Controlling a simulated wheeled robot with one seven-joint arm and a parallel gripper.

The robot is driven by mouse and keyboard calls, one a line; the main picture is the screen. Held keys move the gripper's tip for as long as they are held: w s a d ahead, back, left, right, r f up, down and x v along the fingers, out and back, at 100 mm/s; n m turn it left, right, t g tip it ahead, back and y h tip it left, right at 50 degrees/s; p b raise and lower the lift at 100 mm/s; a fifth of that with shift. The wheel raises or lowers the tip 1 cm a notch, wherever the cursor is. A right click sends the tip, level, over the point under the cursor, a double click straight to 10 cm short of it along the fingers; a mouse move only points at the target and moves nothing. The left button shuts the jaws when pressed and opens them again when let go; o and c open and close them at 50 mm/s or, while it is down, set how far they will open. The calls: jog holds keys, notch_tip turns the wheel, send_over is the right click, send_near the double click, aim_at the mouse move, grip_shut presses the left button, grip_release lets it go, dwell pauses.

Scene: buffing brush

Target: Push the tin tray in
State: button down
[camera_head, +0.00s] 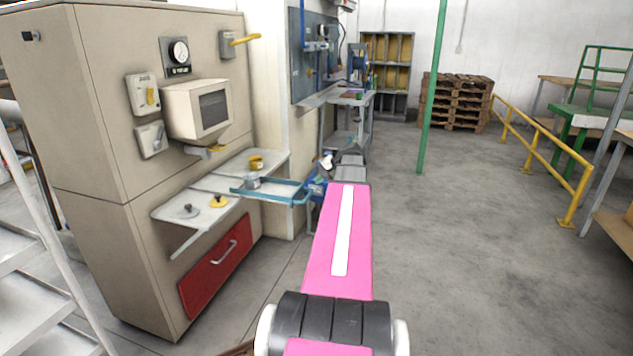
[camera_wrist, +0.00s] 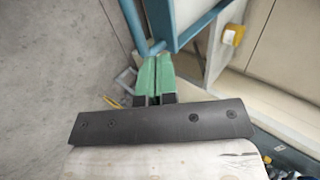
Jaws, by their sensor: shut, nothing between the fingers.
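The tin tray (camera_head: 262,196) has a blue rim and sticks out from the front of the beige cabinet, at shelf height. A grey tin stands in it. Its blue edge also shows at the top of the wrist view (camera_wrist: 205,22). My gripper (camera_wrist: 152,60) has green fingers pressed together with nothing between them. The fingertips are at the blue corner of the tray; I cannot tell whether they touch it. In the head view my wrist is by the tray's right end, and the fingertips are not clear there.
The beige cabinet (camera_head: 100,120) carries a gauge, switches and a small monitor (camera_head: 200,108). A white shelf (camera_head: 180,225) with a yellow knob sits left of the tray, above a red drawer (camera_head: 215,265). A workbench stands behind. The floor (camera_head: 450,260) on the right is clear.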

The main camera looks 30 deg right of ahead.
aim_at(301, 192)
jog(key=x, duration=0.8)
jog(key=shift+a, duration=0.1)
jog(key=w+a, duration=0.4)
jog(key=w, duration=0.1)
jog(key=w+a, duration=0.9)
jog(key=w, duration=0.2)
jog(key=shift+a+r, duration=0.1)
jog(key=shift+a, duration=0.25)
jog(key=shift+w+a, duration=0.1)
jog(key=shift+r, duration=0.1)
